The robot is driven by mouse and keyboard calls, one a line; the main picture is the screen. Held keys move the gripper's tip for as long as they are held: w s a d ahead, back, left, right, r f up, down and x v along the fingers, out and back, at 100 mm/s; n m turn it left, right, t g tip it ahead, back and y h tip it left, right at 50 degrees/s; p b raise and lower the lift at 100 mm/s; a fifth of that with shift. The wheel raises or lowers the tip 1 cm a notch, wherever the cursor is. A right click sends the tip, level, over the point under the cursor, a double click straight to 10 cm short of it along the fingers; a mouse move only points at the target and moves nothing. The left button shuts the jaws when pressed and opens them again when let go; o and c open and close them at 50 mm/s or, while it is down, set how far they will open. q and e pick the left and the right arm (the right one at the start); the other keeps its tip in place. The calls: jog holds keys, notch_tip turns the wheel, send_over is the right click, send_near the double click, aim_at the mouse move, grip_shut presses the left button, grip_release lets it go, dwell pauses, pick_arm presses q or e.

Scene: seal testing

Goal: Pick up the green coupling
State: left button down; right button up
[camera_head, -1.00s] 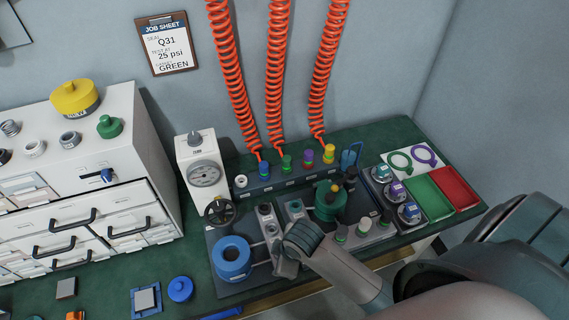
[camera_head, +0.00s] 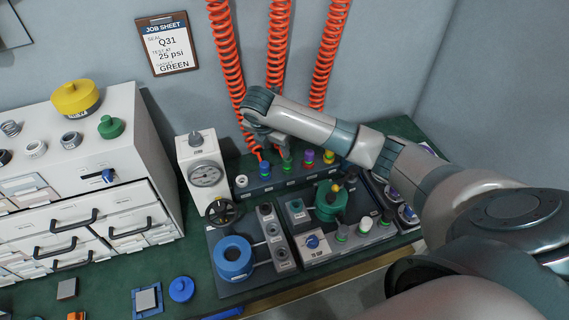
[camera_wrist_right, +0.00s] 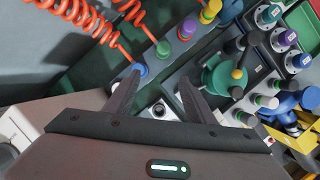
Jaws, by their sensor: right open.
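The green coupling (camera_head: 286,163) stands upright in the rack at the back of the bench, at the lower end of a red coiled hose. It also shows in the right wrist view (camera_wrist_right: 163,49), beyond my fingertips and between their lines. My right gripper (camera_head: 276,147) is above the rack near the blue and green couplings. Its two fingers stand apart and empty in the right wrist view (camera_wrist_right: 160,80). The left fingertip appears close to the blue coupling (camera_wrist_right: 139,68); I cannot tell whether they touch. My left gripper is out of view.
A purple coupling (camera_head: 309,157) and a yellow coupling (camera_head: 328,157) stand to the right in the same rack (camera_head: 245,189). Red coiled hoses (camera_head: 278,60) hang closely around my right wrist. A gauge box (camera_head: 205,172) stands left. A green pot (camera_head: 330,205) sits in front.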

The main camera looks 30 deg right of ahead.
jog(key=shift+w+d+r+n+h, duration=0.2)
jog(key=shift+w+d+r, duration=0.1)
jog(key=shift+d+r, duration=0.25)
jog(key=shift+w+d+r+n+h, duration=0.1)
jog(key=shift+w+d+r+n, duration=0.15)
jog(key=shift+d+r, duration=0.2)
jog(key=shift+w, duration=0.1)
jog(key=p, duration=0.2)
send_over(286, 163)
jog(key=f, duration=1.1)
jog(key=shift+w+a+f, duration=0.1)
jog(key=shift+w+a, duration=0.1)
jog(key=shift+w, duration=0.05)
jog(key=shift+p+x, duration=0.55)
jog(key=shift+x, duration=2.05)
jog(key=shift+s, duration=0.2)
